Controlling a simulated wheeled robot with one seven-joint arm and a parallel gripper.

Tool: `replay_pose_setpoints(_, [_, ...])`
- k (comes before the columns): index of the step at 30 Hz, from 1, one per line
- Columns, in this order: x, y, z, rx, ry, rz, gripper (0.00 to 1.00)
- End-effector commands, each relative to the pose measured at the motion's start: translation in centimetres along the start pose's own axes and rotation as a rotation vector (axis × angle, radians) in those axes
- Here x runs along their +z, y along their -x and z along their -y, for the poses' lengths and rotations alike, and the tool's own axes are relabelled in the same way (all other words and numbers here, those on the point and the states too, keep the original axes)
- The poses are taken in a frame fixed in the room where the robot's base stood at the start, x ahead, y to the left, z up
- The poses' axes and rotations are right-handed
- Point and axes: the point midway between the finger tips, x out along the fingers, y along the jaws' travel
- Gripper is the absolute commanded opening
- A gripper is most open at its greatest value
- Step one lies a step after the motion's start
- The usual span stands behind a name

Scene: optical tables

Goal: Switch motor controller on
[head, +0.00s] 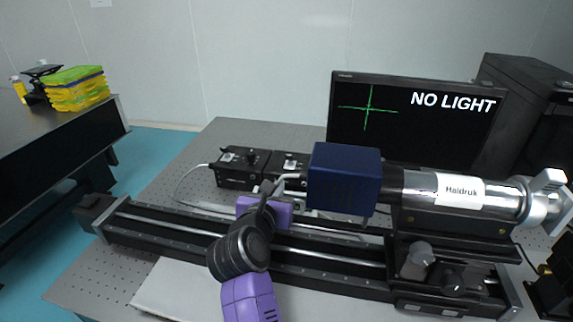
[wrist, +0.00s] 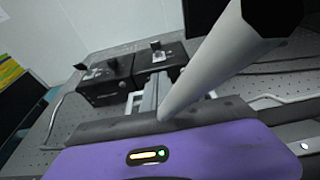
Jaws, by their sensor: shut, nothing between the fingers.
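Two black control boxes with knobs and switches stand side by side at the back of the optical table. The left box (head: 240,168) has a pale cable on its left side; the right box (head: 289,163) is partly hidden by my arm and a blue block. I cannot tell from labels which is the motor controller. In the wrist view the left box (wrist: 107,84) and right box (wrist: 160,61) lie ahead of my gripper (wrist: 155,82). My gripper is shut and empty, pointing toward the right box.
A long black rail (head: 170,228) crosses the table in front of the boxes. A dark blue block (head: 343,178) and a silver tube labelled Haldruk (head: 425,188) stand close on the right. A monitor (head: 385,125) reads NO LIGHT. A thick pale rod (wrist: 215,60) crosses the wrist view.

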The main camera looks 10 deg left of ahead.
Motion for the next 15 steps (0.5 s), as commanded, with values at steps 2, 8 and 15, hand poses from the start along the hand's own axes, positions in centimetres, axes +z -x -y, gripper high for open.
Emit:
replay_pose_setpoints(2, [0.0, -1.7, 0.1, -0.002, -0.001, -0.002, 0.00])
replay_pose_setpoints(8, [0.0, -5.2, 0.1, -0.002, 0.000, -0.001, 0.00])
replay_pose_setpoints(15, [1.6, -8.2, 0.0, 0.000, 0.000, 0.001, 0.00])
